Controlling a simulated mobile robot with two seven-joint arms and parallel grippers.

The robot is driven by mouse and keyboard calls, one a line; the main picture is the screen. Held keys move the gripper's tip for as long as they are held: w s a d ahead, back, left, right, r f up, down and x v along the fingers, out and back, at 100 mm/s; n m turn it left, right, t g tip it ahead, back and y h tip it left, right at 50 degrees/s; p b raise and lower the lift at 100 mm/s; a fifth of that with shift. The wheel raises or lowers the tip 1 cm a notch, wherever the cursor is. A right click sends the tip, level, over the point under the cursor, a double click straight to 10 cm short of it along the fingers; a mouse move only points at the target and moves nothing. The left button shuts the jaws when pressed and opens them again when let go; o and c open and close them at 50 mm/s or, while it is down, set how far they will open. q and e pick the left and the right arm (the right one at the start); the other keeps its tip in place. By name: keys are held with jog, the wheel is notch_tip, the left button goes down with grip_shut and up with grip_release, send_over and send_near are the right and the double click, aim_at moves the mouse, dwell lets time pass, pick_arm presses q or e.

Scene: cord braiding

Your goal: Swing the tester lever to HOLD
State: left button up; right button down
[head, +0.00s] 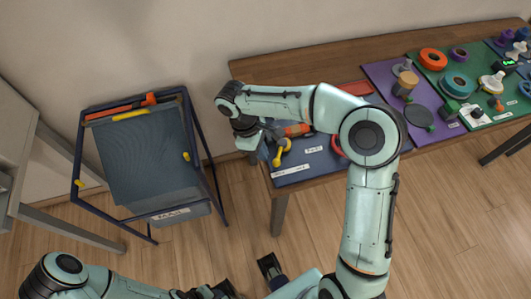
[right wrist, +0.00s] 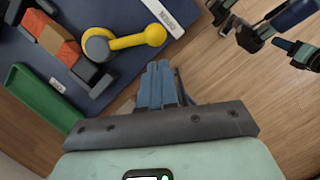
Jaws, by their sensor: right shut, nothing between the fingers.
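The tester lever (right wrist: 135,42) is a yellow bar with a round knob, on a grey round pivot (right wrist: 97,45). In the head view the yellow lever (head: 281,154) shows near the left end of the table. The tester's orange block (right wrist: 50,35) sits beside the pivot. My right gripper (right wrist: 160,70) is shut and empty; its blue fingers are just off the mat's edge, near the lever's knob and apart from it. A white label (right wrist: 163,14) lies beyond the knob; I cannot read it. My left gripper (head: 218,292) is low in the head view, partly cut off, its jaws unclear.
The tester stands on a blue mat (head: 318,165) on the wooden table (head: 262,72). A purple mat (head: 388,72) and a green mat with several parts lie to the right. A dark blue rack (head: 148,150) stands left on the floor. Floor between rack and table is clear.

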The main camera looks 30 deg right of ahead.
jog(key=shift+s+d+f, duration=0.1)
jog(key=shift+s+d, duration=0.3)
jog(key=shift+s, duration=0.1)
